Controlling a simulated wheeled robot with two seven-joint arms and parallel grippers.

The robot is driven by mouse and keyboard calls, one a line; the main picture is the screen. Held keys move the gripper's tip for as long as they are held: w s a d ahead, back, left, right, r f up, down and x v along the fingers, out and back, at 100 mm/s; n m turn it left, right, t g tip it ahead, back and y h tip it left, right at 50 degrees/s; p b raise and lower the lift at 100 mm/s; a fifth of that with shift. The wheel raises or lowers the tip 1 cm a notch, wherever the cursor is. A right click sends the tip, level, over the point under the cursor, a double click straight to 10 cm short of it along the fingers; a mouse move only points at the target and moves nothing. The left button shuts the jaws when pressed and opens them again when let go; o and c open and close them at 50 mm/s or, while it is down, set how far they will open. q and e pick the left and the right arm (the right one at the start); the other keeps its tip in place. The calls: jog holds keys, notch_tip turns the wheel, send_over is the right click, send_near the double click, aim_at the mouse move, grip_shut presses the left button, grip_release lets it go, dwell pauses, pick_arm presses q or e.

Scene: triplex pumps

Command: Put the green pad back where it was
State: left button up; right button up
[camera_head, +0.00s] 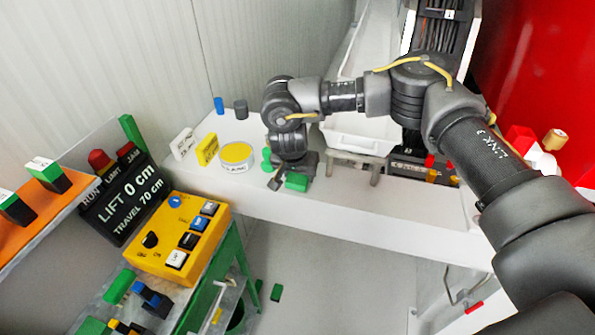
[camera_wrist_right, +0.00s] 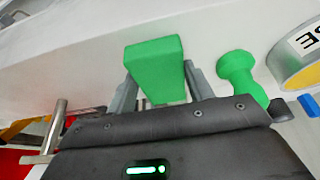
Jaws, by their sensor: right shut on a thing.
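The green pad (camera_wrist_right: 155,62) is a plain block held between the two fingers of my right gripper (camera_wrist_right: 160,92) in the right wrist view. In the head view the pad (camera_head: 297,182) shows at the fingertips of my right gripper (camera_head: 289,181), over the white table's front edge. I cannot tell whether the pad touches the table. My left gripper is not in view.
A green knob-shaped piece (camera_head: 266,158) stands close beside the gripper; it also shows in the wrist view (camera_wrist_right: 240,76). A yellow-topped round tin (camera_head: 236,154) and yellow block (camera_head: 207,149) stand left. A white tray (camera_head: 352,141) is behind right.

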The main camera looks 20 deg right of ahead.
jog(key=shift+f, duration=0.15)
jog(key=shift+f+b, duration=0.15)
jog(key=shift+b, duration=0.2)
jog(key=o, duration=0.9)
jog(key=shift+o, duration=0.2)
jog(key=shift+r, duration=0.45)
jog(key=b+v, duration=0.1)
jog(key=v, duration=1)
jog(key=shift+s+r+b, duration=0.2)
jog(key=shift+s+b, duration=0.1)
jog(key=shift+b, duration=0.05)
